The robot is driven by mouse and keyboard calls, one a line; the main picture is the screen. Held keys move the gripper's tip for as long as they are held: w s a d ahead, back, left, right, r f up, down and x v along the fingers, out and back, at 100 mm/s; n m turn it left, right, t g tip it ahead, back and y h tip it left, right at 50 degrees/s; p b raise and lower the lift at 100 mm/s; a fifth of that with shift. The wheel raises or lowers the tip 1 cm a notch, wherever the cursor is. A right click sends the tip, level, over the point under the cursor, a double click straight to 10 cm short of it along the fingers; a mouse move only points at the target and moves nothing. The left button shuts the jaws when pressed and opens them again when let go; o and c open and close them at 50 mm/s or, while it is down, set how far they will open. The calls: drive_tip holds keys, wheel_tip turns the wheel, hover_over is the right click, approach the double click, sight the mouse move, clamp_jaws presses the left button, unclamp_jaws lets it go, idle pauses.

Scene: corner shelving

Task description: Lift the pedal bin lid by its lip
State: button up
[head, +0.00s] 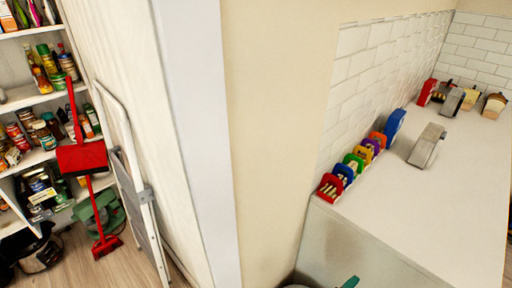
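No pedal bin can be made out for certain. At the bottom edge of the head view, a sliver of a dark grey rounded thing (296,286) shows at the foot of the wall by the counter's end. It may be the top of the bin, but nearly all of it is cut off, and no lid lip can be seen. A small teal piece (351,282) sticks up just right of it, and I cannot tell what it belongs to. My gripper is not in view.
A white counter (440,200) with colourful holders (345,172) fills the right. A wall corner (205,140) stands mid-view. At left, a folded stepladder (140,190), a red dustpan and broom (85,158) and a green thing (106,212) stand before stocked shelves (30,97).

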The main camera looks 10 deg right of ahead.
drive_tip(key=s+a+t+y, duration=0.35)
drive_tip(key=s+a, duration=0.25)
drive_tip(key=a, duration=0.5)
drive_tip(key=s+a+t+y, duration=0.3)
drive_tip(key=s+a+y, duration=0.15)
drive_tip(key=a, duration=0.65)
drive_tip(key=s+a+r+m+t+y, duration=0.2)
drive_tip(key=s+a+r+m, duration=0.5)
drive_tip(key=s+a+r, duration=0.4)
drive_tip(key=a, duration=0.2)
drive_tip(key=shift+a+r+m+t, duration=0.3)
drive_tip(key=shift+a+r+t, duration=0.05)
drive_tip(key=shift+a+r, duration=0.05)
